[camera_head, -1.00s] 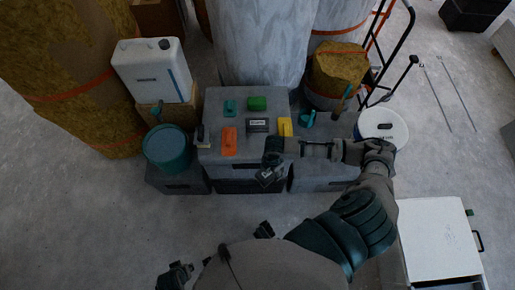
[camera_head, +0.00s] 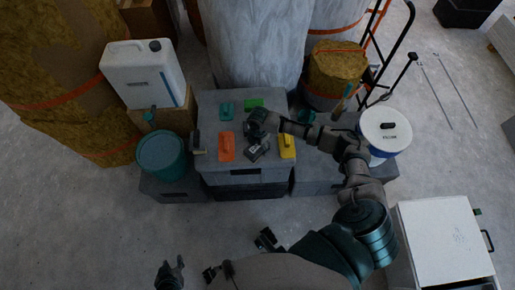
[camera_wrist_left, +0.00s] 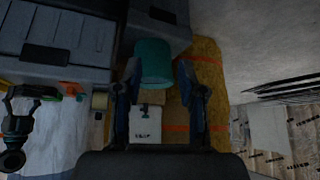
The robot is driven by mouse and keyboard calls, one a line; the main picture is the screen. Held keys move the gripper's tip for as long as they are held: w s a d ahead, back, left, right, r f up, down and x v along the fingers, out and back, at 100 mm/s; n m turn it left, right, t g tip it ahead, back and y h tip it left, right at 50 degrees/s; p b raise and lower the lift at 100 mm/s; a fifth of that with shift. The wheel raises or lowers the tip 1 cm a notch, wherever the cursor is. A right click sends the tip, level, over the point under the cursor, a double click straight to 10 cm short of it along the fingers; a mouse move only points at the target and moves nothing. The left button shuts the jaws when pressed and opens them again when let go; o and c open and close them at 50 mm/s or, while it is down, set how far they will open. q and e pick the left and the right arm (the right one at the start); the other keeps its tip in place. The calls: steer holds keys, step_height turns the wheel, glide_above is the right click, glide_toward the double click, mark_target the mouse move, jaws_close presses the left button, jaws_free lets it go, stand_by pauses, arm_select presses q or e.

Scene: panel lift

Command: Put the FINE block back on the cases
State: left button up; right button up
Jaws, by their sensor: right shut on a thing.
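My right gripper (camera_head: 257,128) is over the top of the grey cases (camera_head: 218,165). It is shut on a small dark block with a pale label (camera_head: 257,150), whose word is too small to read. The block hangs tilted near the front middle of the case top, between an orange float (camera_head: 226,148) and a yellow one (camera_head: 287,146). I cannot tell whether it touches the case. The arm and gripper hide part of the top behind it. My left gripper (camera_wrist_left: 163,85) is open and empty in the left wrist view, low at the bottom of the head view.
A teal float (camera_head: 227,108) and a green block (camera_head: 253,104) lie further back on the case. A teal bucket (camera_head: 162,155) and white canister (camera_head: 143,75) stand left. A white lidded bucket (camera_head: 384,130) stands right.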

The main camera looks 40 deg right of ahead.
step_height(320, 180, down, 2)
steer(key=shift+f+b, duration=0.25)
steer(key=shift+b, duration=0.05)
steer(key=shift+a, duration=0.1)
arm_select(q)
steer(key=w, duration=0.1)
steer(key=t, duration=0.1)
steer(key=w, duration=0.1)
steer(key=shift+w+d+r+t+h, duration=0.3)
steer(key=shift+r+t, duration=0.1)
steer(key=shift+w+d, duration=0.1)
steer(key=shift+w, duration=0.05)
arm_select(e)
steer(key=o, duration=1.2)
steer(key=shift+f, duration=0.1)
steer(key=shift+c, duration=0.2)
